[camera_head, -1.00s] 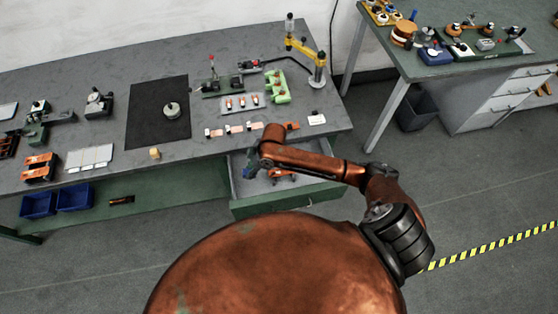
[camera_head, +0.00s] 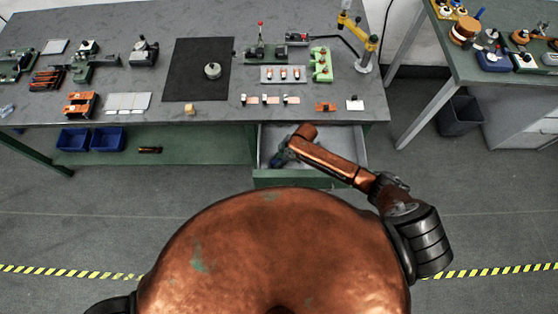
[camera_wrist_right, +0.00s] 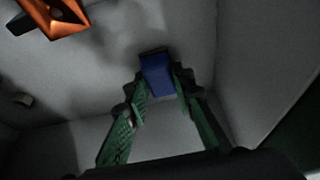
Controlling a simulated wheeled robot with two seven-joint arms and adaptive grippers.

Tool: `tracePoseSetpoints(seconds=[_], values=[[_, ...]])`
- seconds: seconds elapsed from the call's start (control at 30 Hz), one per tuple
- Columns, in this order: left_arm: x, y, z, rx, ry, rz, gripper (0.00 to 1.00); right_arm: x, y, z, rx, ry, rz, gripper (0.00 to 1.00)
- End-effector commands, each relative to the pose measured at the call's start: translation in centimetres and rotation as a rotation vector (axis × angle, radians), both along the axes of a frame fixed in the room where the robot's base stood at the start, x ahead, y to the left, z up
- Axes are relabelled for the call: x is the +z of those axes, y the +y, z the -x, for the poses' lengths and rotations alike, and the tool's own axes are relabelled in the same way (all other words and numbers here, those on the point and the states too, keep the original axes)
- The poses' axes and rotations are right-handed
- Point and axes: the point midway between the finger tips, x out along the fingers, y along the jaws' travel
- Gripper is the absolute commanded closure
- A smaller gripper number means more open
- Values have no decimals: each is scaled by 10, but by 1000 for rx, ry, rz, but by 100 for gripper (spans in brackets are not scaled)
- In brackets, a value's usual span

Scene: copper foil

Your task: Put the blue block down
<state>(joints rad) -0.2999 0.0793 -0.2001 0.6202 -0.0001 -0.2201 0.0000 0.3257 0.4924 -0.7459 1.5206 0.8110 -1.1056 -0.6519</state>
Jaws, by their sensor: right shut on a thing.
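The blue block (camera_wrist_right: 157,76) shows in the right wrist view between the fingertips of my right gripper (camera_wrist_right: 160,88), which is shut on it. The pale inside of a drawer surrounds it; I cannot tell whether the block touches the drawer floor. In the head view my right gripper (camera_head: 278,160) is at the left part of the open drawer (camera_head: 345,142) under the workbench, partly hidden by my arm. My left gripper is not in view.
An orange metal part (camera_wrist_right: 55,14) lies in the drawer at the upper left of the wrist view. The workbench top (camera_head: 215,115) above holds several fixtures and a black mat (camera_head: 190,85). Blue bins (camera_head: 73,139) stand on the shelf at left.

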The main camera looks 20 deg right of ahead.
Motion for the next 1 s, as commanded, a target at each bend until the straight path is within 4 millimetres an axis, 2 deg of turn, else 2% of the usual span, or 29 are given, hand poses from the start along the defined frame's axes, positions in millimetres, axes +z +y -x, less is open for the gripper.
tracePoseSetpoints(seconds=[0.37,0.4,0.6,0.87,1.0], values=[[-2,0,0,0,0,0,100,-4,0,0,0,-1,0,100],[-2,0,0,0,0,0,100,-4,0,0,0,-1,0,76],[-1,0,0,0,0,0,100,-4,0,0,0,-1,-1,62],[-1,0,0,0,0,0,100,-4,0,0,0,-1,0,60],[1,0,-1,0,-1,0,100,3,-1,0,0,-2,1,60]])
